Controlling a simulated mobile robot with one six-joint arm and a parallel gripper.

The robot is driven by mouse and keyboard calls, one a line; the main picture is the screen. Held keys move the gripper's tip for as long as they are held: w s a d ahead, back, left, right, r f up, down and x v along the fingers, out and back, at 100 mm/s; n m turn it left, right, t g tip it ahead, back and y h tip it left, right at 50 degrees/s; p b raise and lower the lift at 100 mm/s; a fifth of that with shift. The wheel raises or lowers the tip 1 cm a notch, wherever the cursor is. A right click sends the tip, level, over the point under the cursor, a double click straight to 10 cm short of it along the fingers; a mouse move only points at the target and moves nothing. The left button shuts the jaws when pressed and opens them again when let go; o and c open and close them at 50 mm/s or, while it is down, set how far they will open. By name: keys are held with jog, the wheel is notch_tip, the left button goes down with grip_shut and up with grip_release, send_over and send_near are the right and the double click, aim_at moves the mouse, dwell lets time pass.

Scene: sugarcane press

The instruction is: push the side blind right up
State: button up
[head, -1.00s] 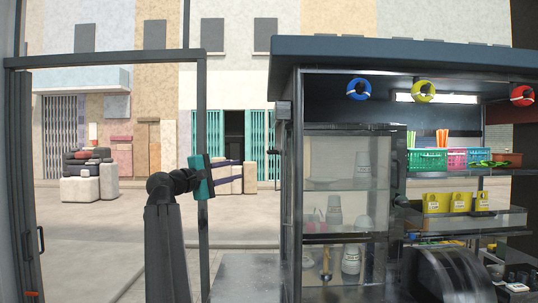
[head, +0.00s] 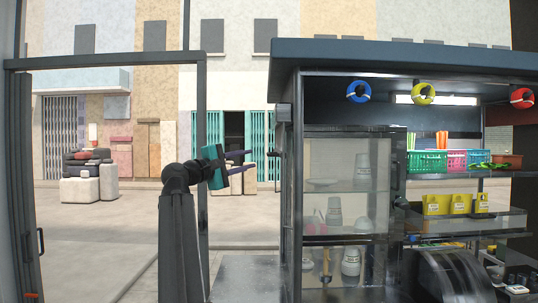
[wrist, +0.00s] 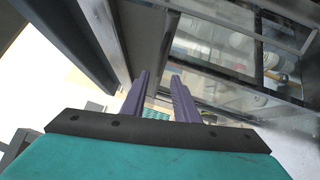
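My gripper (head: 246,161) is to the left of the stall in the head view, with its two purple fingers pointing right toward the stall's left side. In the wrist view my gripper (wrist: 159,76) shows a clear gap between the fingers and nothing between them. I cannot make out the side blind for certain. The stall's left side is seen nearly edge-on in the head view, with a dark post (head: 297,190) and a small dark fitting (head: 283,112) high on it. The fingers look apart from the stall, though the depth is hard to judge.
The stall's dark roof (head: 400,50) juts out above and right of my gripper. A glass cabinet (head: 345,150) with cups stands inside the stall's frame. A dark door frame (head: 100,62) is at the left. Open pavement (head: 140,225) lies beyond.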

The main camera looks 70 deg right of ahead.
aim_at(269, 154)
jog(key=p+x, duration=0.2)
jog(key=x, duration=0.9)
jog(key=shift+d, duration=0.1)
jog(key=shift+r, duration=0.1)
grip_shut()
